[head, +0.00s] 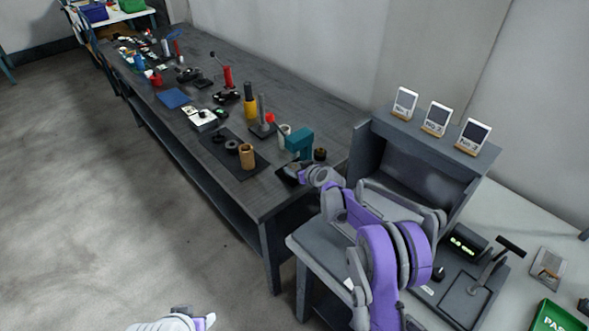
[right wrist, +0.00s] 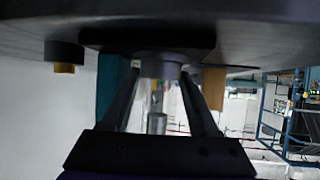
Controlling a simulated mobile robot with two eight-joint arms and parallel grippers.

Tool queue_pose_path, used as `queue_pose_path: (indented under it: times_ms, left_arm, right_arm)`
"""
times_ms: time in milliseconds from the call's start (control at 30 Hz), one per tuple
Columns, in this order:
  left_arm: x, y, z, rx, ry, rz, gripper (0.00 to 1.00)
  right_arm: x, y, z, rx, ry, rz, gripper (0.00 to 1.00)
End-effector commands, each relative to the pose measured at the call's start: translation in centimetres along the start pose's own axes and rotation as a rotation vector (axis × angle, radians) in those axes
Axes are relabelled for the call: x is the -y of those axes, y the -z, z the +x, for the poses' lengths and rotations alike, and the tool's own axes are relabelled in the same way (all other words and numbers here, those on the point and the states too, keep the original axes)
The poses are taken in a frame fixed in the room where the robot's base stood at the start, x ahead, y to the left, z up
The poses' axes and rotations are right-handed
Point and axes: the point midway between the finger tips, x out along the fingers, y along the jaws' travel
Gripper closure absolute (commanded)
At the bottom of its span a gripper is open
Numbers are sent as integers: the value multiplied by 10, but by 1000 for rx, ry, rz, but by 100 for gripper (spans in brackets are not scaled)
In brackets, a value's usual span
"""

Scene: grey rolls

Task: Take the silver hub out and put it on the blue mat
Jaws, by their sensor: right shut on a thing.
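My right gripper (head: 291,172) is low at the near end of the long dark workbench, beside a teal upright fixture (head: 299,144). In the right wrist view, which is upside down, its fingers (right wrist: 160,80) close on a grey round part (right wrist: 160,67) close to the bench surface. This may be the silver hub, but the view is too dark to be sure. The blue mat (head: 174,98) lies flat and bare farther along the bench. Part of my left arm (head: 180,321) shows at the bottom edge; its fingers cannot be made out.
A tan roll (head: 247,156) and dark rings stand on a dark mat (head: 262,166) near the gripper. A grey post (head: 262,112), a yellow-black cylinder (head: 249,102) and a red-handled tool (head: 228,78) stand toward the blue mat. A grey shelf unit (head: 440,148) stands at right.

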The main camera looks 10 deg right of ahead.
Motion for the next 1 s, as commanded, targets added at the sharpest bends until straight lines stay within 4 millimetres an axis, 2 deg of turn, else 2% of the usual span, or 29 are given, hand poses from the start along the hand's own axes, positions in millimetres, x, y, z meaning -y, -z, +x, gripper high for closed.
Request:
queue_pose_path:
  times_ms: [167,367,567,800,1000]
  left_arm:
    - [0,0,0,0,0,0,50]
    - [0,-1,1,1,0,0,50]
    - [0,-6,7,5,0,0,50]
    - [0,-12,14,8,0,0,50]
    - [0,-14,16,10,0,0,50]
  right_arm:
    - [0,8,-5,-1,0,0,100]
    - [0,32,-18,-1,0,1,100]
    - [-1,8,-56,0,-3,3,100]
    - [-1,-25,-116,1,-3,2,100]
    - [0,-45,-153,0,-1,2,100]
